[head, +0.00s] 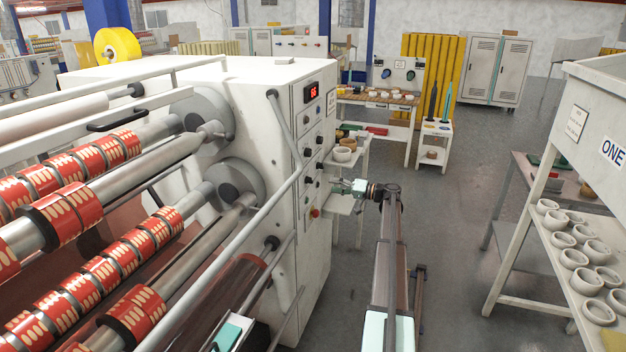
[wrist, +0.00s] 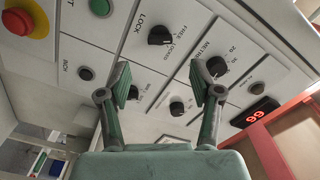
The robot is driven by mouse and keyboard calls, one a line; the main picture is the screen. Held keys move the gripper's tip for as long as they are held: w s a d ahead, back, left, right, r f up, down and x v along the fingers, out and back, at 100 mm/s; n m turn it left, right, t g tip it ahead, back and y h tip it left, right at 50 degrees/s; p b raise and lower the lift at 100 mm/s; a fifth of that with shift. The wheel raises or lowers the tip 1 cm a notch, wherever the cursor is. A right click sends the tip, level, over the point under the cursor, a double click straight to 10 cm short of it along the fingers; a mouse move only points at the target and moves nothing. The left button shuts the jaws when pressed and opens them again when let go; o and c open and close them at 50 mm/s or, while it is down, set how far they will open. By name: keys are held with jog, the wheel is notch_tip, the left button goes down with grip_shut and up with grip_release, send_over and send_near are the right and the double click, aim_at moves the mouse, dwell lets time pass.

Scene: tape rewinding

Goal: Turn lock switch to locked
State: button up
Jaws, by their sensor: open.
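The lock switch (wrist: 160,36) is a black rotary knob under the word LOCK, with FREE and LOCKED printed beside it. It is near the top middle of the wrist view; I cannot tell exactly which label its pointer faces. My gripper (wrist: 163,85) is open and empty, with its two green-padded fingers spread below the knob in the picture and apart from it. In the head view my gripper (head: 337,187) is at the side of the white machine's control panel (head: 312,140). Which panel knob there is the lock switch is too small to tell.
Around the lock switch are the METRES knob (wrist: 217,66), another black knob (wrist: 177,107), a green button (wrist: 86,73) and a red emergency button (wrist: 17,22). A red digital display (wrist: 255,111) is at the right. A small white table (head: 343,203) stands near my gripper.

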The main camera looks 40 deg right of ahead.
aim_at(312, 181)
jog(key=p+x, duration=0.3)
jog(key=x, duration=0.6)
jog(key=shift+w+a, duration=0.1)
jog(key=shift+w, duration=0.15)
jog(key=c, duration=1.2)
